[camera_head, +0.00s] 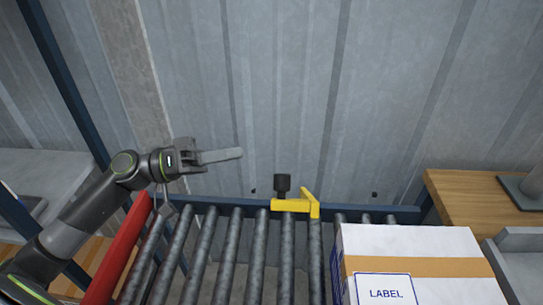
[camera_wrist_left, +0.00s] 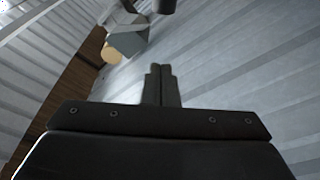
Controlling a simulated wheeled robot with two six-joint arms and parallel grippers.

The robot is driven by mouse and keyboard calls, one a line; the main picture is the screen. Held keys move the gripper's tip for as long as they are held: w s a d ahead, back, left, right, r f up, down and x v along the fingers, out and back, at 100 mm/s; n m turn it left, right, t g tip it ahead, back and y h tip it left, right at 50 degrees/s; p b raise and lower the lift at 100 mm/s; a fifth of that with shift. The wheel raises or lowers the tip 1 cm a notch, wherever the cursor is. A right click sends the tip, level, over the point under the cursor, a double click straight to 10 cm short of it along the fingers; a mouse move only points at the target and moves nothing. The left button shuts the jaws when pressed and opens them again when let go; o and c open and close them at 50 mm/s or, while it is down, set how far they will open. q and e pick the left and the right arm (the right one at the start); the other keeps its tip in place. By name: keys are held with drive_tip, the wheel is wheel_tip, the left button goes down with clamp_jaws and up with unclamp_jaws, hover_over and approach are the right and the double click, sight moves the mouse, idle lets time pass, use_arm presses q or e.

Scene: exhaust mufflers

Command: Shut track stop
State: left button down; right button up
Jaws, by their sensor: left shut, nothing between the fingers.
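The yellow track stop (camera_head: 296,206) with a black knob (camera_head: 282,184) sits on the blue rail at the back end of the roller track. My left gripper (camera_head: 240,153) is shut and empty. It is in the air left of the stop and a little above it, in front of the metal wall, apart from the stop. The left wrist view shows its closed fingers (camera_wrist_left: 161,68) and not the yellow stop. My right gripper is in neither view.
A white box (camera_head: 418,240) with a tan band and a label stands on the rollers (camera_head: 231,255) at the right. A red side rail (camera_head: 118,255) runs along the left. A wooden table (camera_head: 465,200) is at the right. The rollers left of the box are bare.

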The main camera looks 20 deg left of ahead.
use_arm(q)
drive_tip(key=p+x, duration=0.4)
drive_tip(key=x, duration=0.5)
drive_tip(key=shift+s+f+p, duration=0.5)
drive_tip(key=shift+s+f, duration=0.8)
drive_tip(key=shift+f, duration=0.1)
